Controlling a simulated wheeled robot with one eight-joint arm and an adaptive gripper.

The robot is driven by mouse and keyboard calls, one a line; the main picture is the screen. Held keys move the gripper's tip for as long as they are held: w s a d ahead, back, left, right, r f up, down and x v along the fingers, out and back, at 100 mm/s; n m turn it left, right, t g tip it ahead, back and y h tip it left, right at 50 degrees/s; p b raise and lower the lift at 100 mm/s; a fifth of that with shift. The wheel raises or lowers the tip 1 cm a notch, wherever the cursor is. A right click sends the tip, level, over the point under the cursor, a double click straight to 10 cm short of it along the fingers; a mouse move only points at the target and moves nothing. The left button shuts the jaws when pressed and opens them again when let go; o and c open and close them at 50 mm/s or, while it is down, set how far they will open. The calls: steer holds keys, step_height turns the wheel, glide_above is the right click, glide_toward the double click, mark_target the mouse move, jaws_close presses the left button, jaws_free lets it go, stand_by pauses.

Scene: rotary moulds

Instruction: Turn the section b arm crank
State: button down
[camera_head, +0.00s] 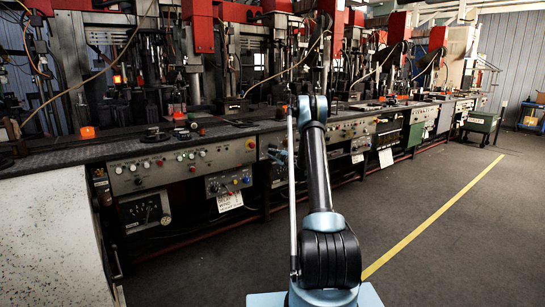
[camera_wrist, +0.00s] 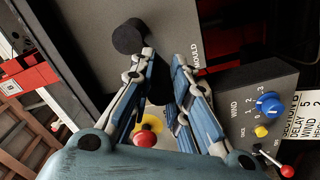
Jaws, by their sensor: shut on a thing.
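In the wrist view, my gripper (camera_wrist: 163,62) is shut, with its two fingers on either side of a black part (camera_wrist: 160,88) in front of a grey panel. I take this part to be the section b arm crank, though the fingers hide much of it. A round black knob (camera_wrist: 129,37) stands just beyond the left fingertip; whether it joins the held part is unclear.
In the wrist view, a red button (camera_wrist: 145,140) on a yellow disc shows between the fingers. A grey control box (camera_wrist: 237,102) with a blue knob (camera_wrist: 269,103) and a red-tipped lever (camera_wrist: 287,171) is at right. In the head view, the floor (camera_head: 460,240) at right is clear.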

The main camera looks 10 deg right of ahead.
steer(key=shift+d+f+n, duration=0.1)
steer(key=shift+f+n, duration=0.05)
steer(key=shift+n, duration=0.25)
steer(key=c, duration=1.5)
jaws_free()
steer(key=v, duration=1.1)
steer(key=shift+s+d+f, duration=0.1)
steer(key=shift+s+d, duration=0.1)
steer(key=shift+s, duration=0.15)
